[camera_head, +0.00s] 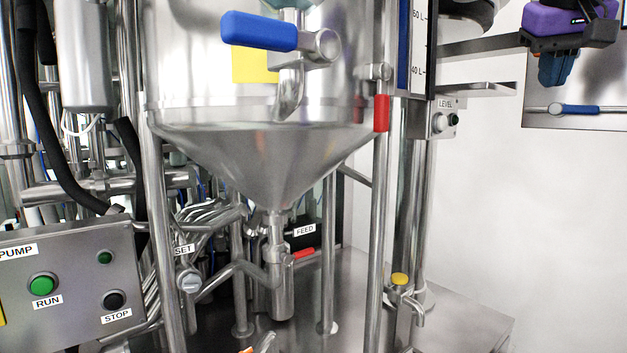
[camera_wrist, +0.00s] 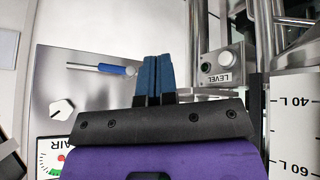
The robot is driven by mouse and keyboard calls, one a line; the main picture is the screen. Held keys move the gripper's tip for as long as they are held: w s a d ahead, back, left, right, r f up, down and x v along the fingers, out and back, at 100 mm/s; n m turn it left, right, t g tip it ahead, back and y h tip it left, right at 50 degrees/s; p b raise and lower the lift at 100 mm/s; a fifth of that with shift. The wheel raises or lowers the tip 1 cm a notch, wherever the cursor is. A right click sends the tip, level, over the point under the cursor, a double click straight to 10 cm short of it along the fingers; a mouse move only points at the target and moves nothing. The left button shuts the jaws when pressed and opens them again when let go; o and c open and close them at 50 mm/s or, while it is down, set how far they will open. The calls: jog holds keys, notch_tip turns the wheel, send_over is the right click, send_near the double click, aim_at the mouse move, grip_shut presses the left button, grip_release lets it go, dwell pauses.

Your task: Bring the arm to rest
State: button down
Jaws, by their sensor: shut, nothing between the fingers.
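My gripper (camera_head: 558,69) shows at the top right of the head view, in front of a wall panel with a blue-handled valve. It has a purple body, a dark bracket and blue fingers that point down. In the wrist view my gripper (camera_wrist: 158,62) has its two blue fingers side by side and touching, with nothing between them. The fingertips are apart from the LEVEL box and the panel around them.
A steel tank (camera_head: 260,150), the PUMP box (camera_head: 70,280) and pipes fill the left. Bare wall lies below right.

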jog(key=s+a+f+y, duration=0.1)
jog(key=s+f, duration=0.4)
jog(key=f, duration=0.4)
jog(key=s+a+f+n+y, duration=0.1)
jog(key=s+f, duration=0.5)
jog(key=f, duration=0.3)
jog(key=s+a+f+n, duration=0.1)
jog(key=s+a+f, duration=0.1)
jog(key=s+f, duration=0.3)
notch_tip(320, 180, down, 4)
jog(key=shift+s+y, duration=0.2)
jog(key=shift+y, duration=0.2)
